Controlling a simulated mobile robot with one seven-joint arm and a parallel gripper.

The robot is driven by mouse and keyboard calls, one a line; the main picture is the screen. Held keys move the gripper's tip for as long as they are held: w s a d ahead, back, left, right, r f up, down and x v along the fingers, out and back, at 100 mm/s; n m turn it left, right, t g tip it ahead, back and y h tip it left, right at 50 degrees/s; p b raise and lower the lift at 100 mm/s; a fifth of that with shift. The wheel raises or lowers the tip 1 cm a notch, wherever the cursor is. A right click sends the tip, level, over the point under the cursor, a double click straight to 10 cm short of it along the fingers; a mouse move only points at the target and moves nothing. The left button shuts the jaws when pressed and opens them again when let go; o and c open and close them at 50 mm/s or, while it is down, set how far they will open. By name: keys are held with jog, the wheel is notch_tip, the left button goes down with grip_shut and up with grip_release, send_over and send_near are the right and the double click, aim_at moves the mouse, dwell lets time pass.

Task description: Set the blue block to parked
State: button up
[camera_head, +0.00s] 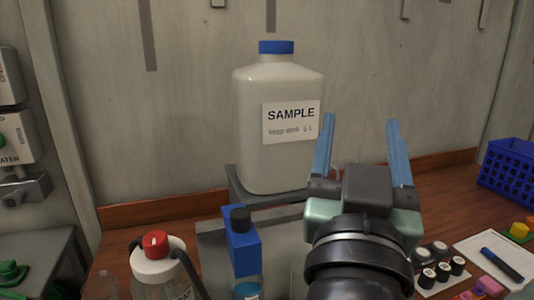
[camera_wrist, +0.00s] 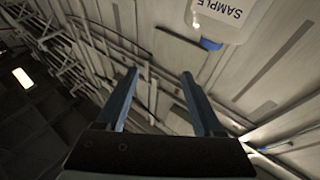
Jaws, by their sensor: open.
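A blue block (camera_head: 243,254) with a black knob on top stands low in the middle of the head view, in front of a grey stand. A small container of blue liquid (camera_head: 247,289) shows just below it. My gripper (camera_head: 360,122) is open and empty, its two blue fingers pointing up, to the right of the block and in front of the wall. In the wrist view my gripper (camera_wrist: 159,74) is also open with nothing between the fingers. The blue block is not seen in the wrist view.
A large white SAMPLE bottle (camera_head: 277,130) with a blue cap stands on the grey stand (camera_head: 212,243). A red-capped bottle (camera_head: 157,265) is at front left.

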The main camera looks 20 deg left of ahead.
jog(key=w+a+r+g+p, duration=0.25)
jog(key=r+p, duration=0.25)
jog(key=p, duration=0.8)
jog(key=m+g+h+p, duration=0.25)
jog(key=g+p, duration=0.45)
jog(key=p, duration=0.5)
send_near(237, 215)
jog(key=shift+t, duration=0.35)
jog(key=p+x, duration=0.2)
jog(key=x, duration=0.3)
jog(key=p+x, duration=0.2)
jog(key=x, duration=0.3)
jog(key=shift+w+d+f, duration=0.1)
jog(key=shift+w+f, duration=0.1)
jog(key=shift+f, duration=0.15)
grip_shut()
